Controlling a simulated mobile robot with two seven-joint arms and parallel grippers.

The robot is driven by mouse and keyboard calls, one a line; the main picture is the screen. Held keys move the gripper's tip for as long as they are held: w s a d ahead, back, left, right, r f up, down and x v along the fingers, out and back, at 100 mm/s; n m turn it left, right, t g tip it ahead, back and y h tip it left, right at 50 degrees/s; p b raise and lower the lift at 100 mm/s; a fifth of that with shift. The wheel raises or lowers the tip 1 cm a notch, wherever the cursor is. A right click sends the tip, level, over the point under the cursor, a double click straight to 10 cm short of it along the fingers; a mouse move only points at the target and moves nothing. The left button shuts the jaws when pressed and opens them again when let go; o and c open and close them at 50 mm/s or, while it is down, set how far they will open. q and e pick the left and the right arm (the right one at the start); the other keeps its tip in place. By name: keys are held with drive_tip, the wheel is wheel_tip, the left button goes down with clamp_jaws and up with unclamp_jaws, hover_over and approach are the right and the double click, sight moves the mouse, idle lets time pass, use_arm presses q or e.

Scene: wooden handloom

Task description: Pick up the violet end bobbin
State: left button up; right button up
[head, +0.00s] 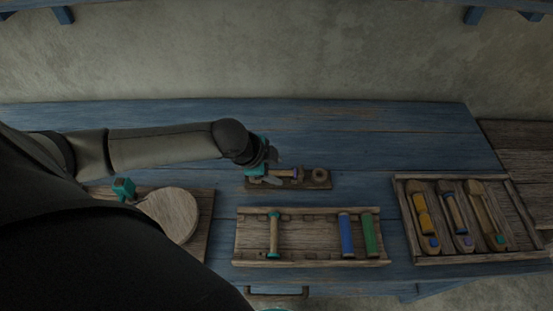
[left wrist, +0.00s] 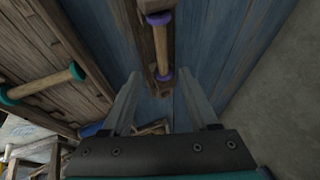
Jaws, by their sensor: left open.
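The violet end bobbin (left wrist: 161,48), a bare wooden spool with violet flanges, lies on a small wooden board in the left wrist view. In the head view the bobbin (head: 284,178) is partly covered by my left gripper (head: 271,168). The gripper is open, with nothing held. In the left wrist view its two fingers (left wrist: 160,98) stand apart, and the bobbin's nearer violet flange appears between their tips. I cannot tell the exact height gap.
The small board (head: 318,185) also carries a wooden ring (head: 320,174). A rack (head: 312,262) in front holds a teal-ended bobbin (head: 274,236), a blue one (head: 347,235) and a green one (head: 370,234). A tray (head: 470,259) of shuttles stands right. The blue table behind is clear.

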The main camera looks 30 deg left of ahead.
sight(285, 173)
use_arm(q)
drive_tip(key=b+x, duration=0.1)
drive_tip(key=x, duration=0.3)
drive_tip(key=shift+w+f, duration=0.15)
drive_tip(key=shift+w, duration=0.15)
clamp_jaws()
idle(0.3)
